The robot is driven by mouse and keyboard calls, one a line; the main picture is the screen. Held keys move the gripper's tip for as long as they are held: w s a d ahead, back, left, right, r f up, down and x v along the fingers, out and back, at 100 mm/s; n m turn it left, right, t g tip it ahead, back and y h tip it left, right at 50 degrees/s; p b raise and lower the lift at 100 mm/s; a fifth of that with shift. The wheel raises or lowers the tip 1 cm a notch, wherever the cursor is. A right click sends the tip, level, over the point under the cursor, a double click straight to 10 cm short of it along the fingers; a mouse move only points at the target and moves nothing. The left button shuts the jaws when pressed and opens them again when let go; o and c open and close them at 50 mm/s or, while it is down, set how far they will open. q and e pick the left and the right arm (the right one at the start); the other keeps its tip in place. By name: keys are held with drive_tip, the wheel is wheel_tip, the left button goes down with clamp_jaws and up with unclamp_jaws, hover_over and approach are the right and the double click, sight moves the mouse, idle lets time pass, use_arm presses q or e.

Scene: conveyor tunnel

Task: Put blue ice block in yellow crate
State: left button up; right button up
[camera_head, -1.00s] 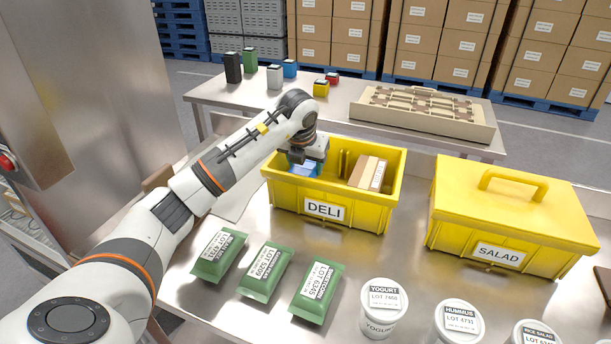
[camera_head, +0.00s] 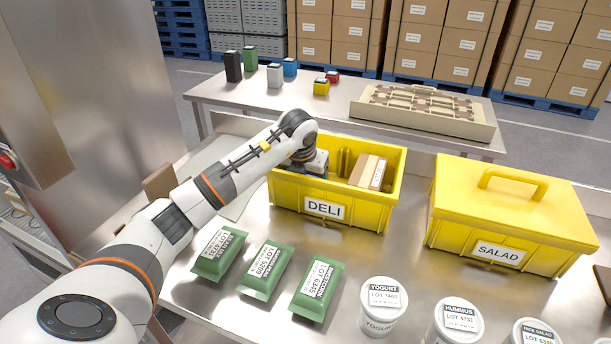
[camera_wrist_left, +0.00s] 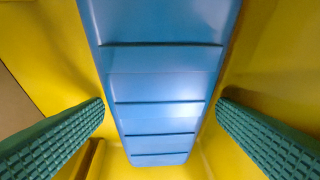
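The open yellow crate labelled DELI (camera_head: 283,204) stands on the steel table. My left gripper (camera_head: 308,166) reaches down inside its left part, with the fingertips hidden by the crate wall in the head view. In the left wrist view the ribbed blue ice block (camera_wrist_left: 160,85) lies between my two green finger pads (camera_wrist_left: 161,106). A gap shows on each side of the block, so the gripper is open around it. Yellow crate surfaces surround the block. The block is hidden in the head view. My right gripper is not in view.
A brown carton (camera_head: 364,170) sits in the crate's right part. A lidded yellow crate labelled SALAD (camera_head: 500,245) stands to the right. Green packs (camera_head: 266,270) and white tubs (camera_head: 384,308) line the front. A second table behind holds small blocks and a beige tray (camera_head: 425,118).

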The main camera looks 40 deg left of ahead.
use_arm(q)
drive_tip(key=shift+r, duration=0.1)
drive_tip(key=v, duration=1.2)
